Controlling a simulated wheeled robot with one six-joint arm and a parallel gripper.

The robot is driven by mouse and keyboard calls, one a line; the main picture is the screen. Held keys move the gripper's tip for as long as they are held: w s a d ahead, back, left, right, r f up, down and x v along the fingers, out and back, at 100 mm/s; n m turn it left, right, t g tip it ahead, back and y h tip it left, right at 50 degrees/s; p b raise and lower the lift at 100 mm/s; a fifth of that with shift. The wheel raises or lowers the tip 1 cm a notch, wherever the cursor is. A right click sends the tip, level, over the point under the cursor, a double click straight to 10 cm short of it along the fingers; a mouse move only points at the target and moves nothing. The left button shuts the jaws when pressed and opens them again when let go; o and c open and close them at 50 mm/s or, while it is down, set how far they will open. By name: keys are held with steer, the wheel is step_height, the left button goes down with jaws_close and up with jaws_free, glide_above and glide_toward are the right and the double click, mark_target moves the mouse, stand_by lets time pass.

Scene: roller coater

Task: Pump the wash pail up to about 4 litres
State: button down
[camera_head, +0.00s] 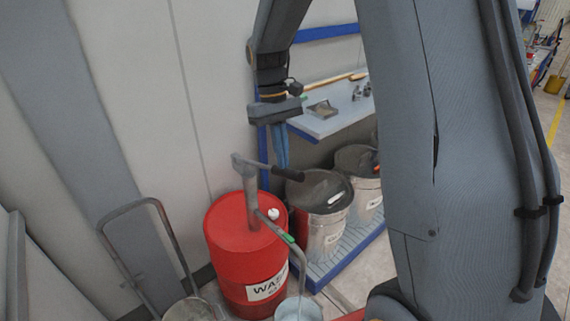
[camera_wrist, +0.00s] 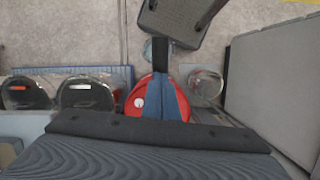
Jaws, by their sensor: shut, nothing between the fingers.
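The red drum (camera_head: 232,238) marked "WA…" stands upright by the wall; it also shows in the wrist view (camera_wrist: 133,103). A grey hand pump (camera_head: 251,190) rises from its top, with a lever ending in a black grip (camera_head: 289,174). Its spout (camera_head: 275,228) has a green mark and bends down over a pale pail (camera_head: 298,310), cut off at the bottom edge. The pail's water level cannot be read. My gripper (camera_head: 283,163) points down with shut, empty blue fingers, just above or beside the lever near the black grip; contact is unclear. The wrist view shows the fingers (camera_wrist: 161,82) over the drum.
Two dark-lidded drums (camera_head: 318,222) (camera_head: 362,180) stand right of the red drum on a blue-edged platform (camera_head: 345,252). A shelf (camera_head: 332,118) is behind. A metal tube frame (camera_head: 140,240) and another bucket (camera_head: 190,309) are at left. My arm covers the right.

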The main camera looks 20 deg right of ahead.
steer(key=shift+f, duration=0.95)
steer(key=shift+w+a+r+p, duration=0.2)
steer(key=shift+w+r, duration=0.1)
steer(key=shift+w, duration=0.45)
steer(key=shift+w+a+r+p, duration=0.2)
steer(key=shift+w+r, duration=0.05)
steer(key=shift+w, duration=0.45)
steer(key=shift+r, duration=0.1)
steer(key=b+v, duration=0.2)
steer(key=v, duration=0.5)
steer(key=shift+r, duration=0.3)
steer(key=shift+a, duration=0.1)
